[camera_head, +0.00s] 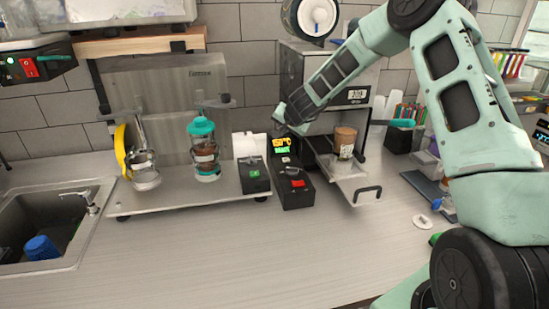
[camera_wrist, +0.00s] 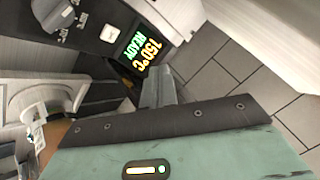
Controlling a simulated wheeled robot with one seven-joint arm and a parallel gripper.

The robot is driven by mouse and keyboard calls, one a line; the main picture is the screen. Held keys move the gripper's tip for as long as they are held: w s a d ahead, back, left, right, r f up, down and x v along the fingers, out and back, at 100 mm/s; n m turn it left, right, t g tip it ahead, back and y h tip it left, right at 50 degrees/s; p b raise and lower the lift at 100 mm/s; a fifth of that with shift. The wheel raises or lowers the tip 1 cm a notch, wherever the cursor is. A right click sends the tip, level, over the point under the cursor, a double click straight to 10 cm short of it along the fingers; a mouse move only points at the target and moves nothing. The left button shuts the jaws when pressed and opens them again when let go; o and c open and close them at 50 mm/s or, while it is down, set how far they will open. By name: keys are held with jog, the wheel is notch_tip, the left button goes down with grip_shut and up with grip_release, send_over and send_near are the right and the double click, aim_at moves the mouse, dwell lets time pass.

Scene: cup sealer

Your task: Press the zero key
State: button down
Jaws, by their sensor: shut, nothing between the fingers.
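No key that I can read as zero shows in either view. My gripper (camera_head: 281,118) is shut and empty, above and beside the lit display (camera_head: 282,144) of a black control box (camera_head: 292,192). In the wrist view the shut fingers (camera_wrist: 157,75) point at the display (camera_wrist: 143,46), which reads 150°C READY. A small pale square button (camera_wrist: 109,34) and a dark knob (camera_wrist: 53,14) sit on the same box. At the right edge of the head view, a device with blue lit digits (camera_head: 542,137) is partly cut off; its keys are too small to read.
The steel sealer drawer (camera_head: 362,186) is out, with a brown cup (camera_head: 345,138) on it. A metal stand (camera_head: 130,206) with glass vessels is left of the box. The sink (camera_head: 30,225) is far left. The front counter (camera_head: 250,265) is clear.

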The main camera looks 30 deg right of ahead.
aim_at(287, 161)
jog(key=shift+w+d+f+m+h, duration=0.1)
jog(key=shift+d+f+m+h, duration=0.1)
jog(key=shift+d, duration=0.35)
jog(key=shift+w+d+f+m+h, duration=0.1)
jog(key=shift+d+m, duration=0.1)
jog(key=shift+d, duration=0.35)
notch_tip(287, 161, down, 9)
jog(key=b, duration=0.8)
jog(key=shift+r, duration=0.15)
dwell(1.0)
jog(key=shift+f+b, duration=0.3)
jog(key=shift+f, duration=0.1)
jog(key=shift+f+b, duration=0.35)
jog(key=shift+f, duration=0.1)
dwell(0.6)
jog(key=shift+r, duration=0.15)
jog(key=shift+r+p, duration=0.75)
jog(key=shift+p, duration=0.05)
